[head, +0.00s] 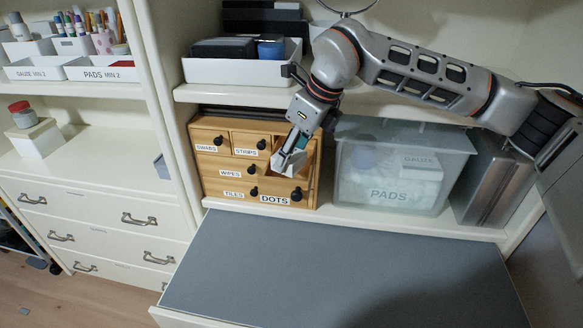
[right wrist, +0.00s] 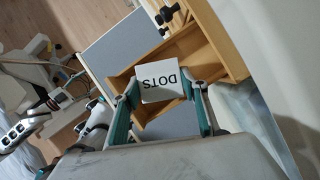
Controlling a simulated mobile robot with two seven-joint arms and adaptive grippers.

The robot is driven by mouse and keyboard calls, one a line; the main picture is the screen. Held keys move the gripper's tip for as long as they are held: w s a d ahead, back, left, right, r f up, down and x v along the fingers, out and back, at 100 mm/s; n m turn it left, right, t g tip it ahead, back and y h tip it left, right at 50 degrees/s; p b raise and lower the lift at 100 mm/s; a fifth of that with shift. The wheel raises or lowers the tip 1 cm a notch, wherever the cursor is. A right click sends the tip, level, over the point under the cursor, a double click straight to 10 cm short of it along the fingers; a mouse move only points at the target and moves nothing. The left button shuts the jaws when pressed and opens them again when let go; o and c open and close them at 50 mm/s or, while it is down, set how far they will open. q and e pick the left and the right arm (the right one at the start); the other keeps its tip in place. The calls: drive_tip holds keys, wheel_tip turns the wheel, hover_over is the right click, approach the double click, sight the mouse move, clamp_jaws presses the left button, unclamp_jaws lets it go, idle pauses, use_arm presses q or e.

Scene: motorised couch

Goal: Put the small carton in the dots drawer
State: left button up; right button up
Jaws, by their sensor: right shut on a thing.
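My right gripper (head: 291,158) is shut on the small carton (right wrist: 161,82), a white box with DOTS printed on it, upside down in the right wrist view. Its two teal fingers are on either side of the carton. In the head view the gripper partly hides the carton. The dots drawer (head: 283,192) is at the lower right of the wooden cabinet and appears pulled out; its wooden walls show in the right wrist view (right wrist: 205,55). The carton is over the drawer opening; how deep I cannot tell. My left gripper seems to show at the left of the right wrist view (right wrist: 97,119), its jaws unclear.
The wooden cabinet (head: 222,170) has other closed drawers labelled SWABS, STRIPS, WIPES and TILES. A clear PADS bin (head: 390,190) stands close on the right. A white tray (head: 240,72) is on the shelf above. The grey surface (head: 330,265) in front is clear.

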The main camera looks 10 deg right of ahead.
drive_tip(key=shift+f, duration=2.2)
drive_tip(key=shift+f, duration=0.15)
drive_tip(key=o, duration=0.9)
drive_tip(key=shift+c, duration=0.2)
drive_tip(key=shift+r, duration=0.35)
drive_tip(key=v, duration=1.1)
drive_tip(key=shift+s+d+r+b, duration=0.15)
drive_tip(key=shift+r+b, duration=0.15)
drive_tip(key=shift+b, duration=0.1)
